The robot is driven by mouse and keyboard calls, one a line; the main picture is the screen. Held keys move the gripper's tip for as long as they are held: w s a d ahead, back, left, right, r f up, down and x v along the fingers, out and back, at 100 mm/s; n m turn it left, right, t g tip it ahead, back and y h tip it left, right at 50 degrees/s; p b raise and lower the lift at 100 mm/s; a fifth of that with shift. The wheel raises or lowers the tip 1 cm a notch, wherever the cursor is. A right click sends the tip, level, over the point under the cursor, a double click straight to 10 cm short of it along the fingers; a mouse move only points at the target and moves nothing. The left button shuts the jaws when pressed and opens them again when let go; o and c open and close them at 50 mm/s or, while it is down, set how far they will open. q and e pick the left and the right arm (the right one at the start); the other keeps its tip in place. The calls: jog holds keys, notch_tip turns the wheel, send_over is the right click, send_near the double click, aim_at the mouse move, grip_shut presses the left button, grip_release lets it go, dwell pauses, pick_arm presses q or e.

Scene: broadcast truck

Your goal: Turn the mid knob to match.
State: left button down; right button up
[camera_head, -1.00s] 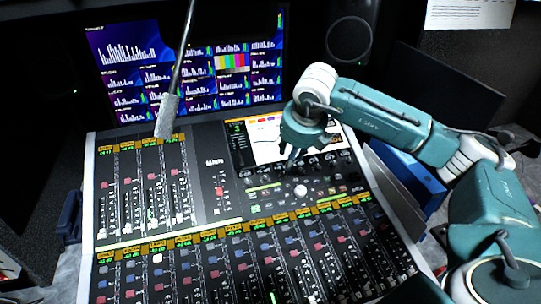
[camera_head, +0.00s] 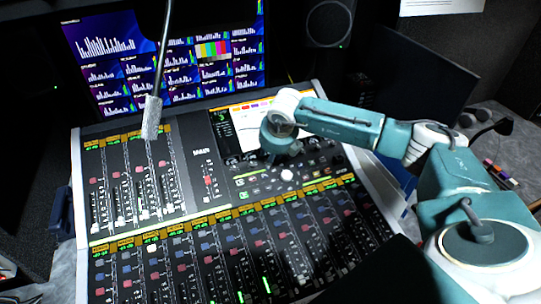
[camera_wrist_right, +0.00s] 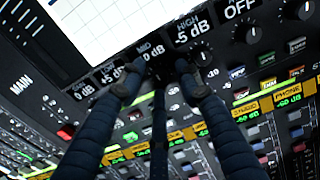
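The mixing console (camera_head: 195,212) shows a small screen with a row of knobs below it. In the right wrist view, the screen's lower edge carries labels, among them MID 0 dB (camera_wrist_right: 148,50) and HIGH -5 dB (camera_wrist_right: 192,30). My right gripper (camera_wrist_right: 160,68) is over the knob row just below the MID label. Its dark fingers are spread apart, with a third finger between them. The mid knob is mostly hidden by the fingers, so contact cannot be told. In the head view, the right gripper (camera_head: 275,158) is largely hidden by its wrist. My left gripper is not in view.
More knobs (camera_wrist_right: 248,33) sit in line to the right of my gripper. A monitor (camera_head: 165,60) and a speaker (camera_head: 329,23) stand behind. Faders fill the console's front.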

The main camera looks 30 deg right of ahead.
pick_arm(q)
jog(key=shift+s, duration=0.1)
pick_arm(e)
jog(key=shift+c, duration=0.6)
grip_shut()
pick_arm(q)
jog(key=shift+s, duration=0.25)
pick_arm(e)
jog(key=shift+w, duration=0.1)
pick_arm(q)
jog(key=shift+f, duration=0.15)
pick_arm(e)
jog(key=n+b, duration=0.2)
jog(key=b, duration=0.1)
jog(key=shift+w+n, duration=0.1)
jog(key=shift+n, duration=0.3)
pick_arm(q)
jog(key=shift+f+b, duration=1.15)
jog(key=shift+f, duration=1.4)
pick_arm(e)
jog(key=shift+r+n, duration=0.15)
jog(key=shift+n, duration=1.35)
